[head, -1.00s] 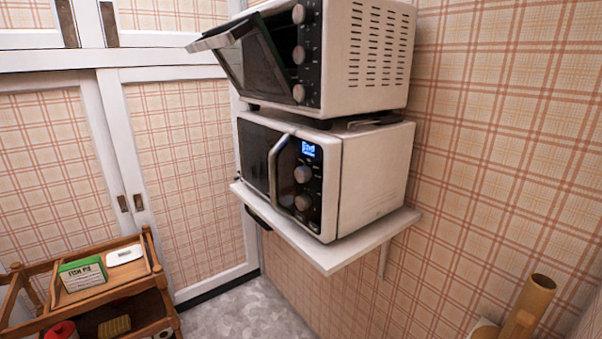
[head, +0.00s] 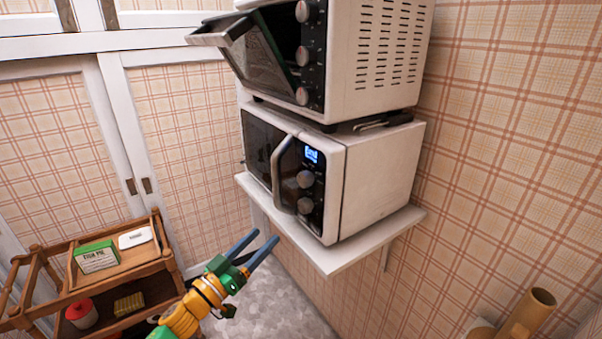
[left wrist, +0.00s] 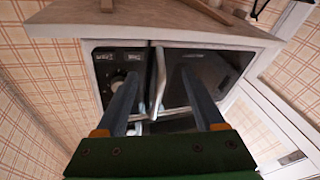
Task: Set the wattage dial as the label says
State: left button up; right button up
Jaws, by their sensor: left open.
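The white microwave (head: 378,181) stands on a wall shelf, its door shut and its blue display (head: 312,155) apparently reading "End". Two round dials sit below the display: an upper dial (head: 305,179) and a lower dial (head: 305,205). Their markings are too small to read. A green and white fish pie carton (head: 96,257) lies on a trolley; any wattage print is unreadable. My left gripper (head: 267,234) is open and empty, below and left of the dials, near the shelf's front. In the left wrist view, the open fingers (left wrist: 160,73) point at the microwave front, with one dial (left wrist: 117,82) partly hidden.
A toaster oven (head: 378,60) with its door hanging partly open stands on the microwave. The shelf (head: 330,260) juts out under the microwave. The wooden trolley (head: 150,282) also holds a white device (head: 135,238) and a red-lidded jar (head: 82,314). A tan tube (head: 530,312) stands lower right.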

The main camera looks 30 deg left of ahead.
aim_at(301, 181)
pick_arm(q)
jog(key=d+r+m+t+h, duration=0.1)
jog(key=d+r+m+h, duration=0.35)
jog(key=r, duration=0.75)
jog(key=shift+n+h, duration=0.55)
jog(key=p+x, duration=0.2)
jog(key=x, duration=0.3)
jog(key=shift+w+d+r+p, duration=0.1)
jog(key=shift+d+r+p, duration=0.05)
jog(key=shift+p, duration=0.25)
jog(key=shift+w+d, duration=0.15)
jog(key=shift+w, duration=0.2)
pick_arm(e)
jog(key=r, duration=0.3)
jog(key=shift+w+r, duration=0.2)
jog(key=shift+r, duration=0.1)
pick_arm(q)
grip_shut()
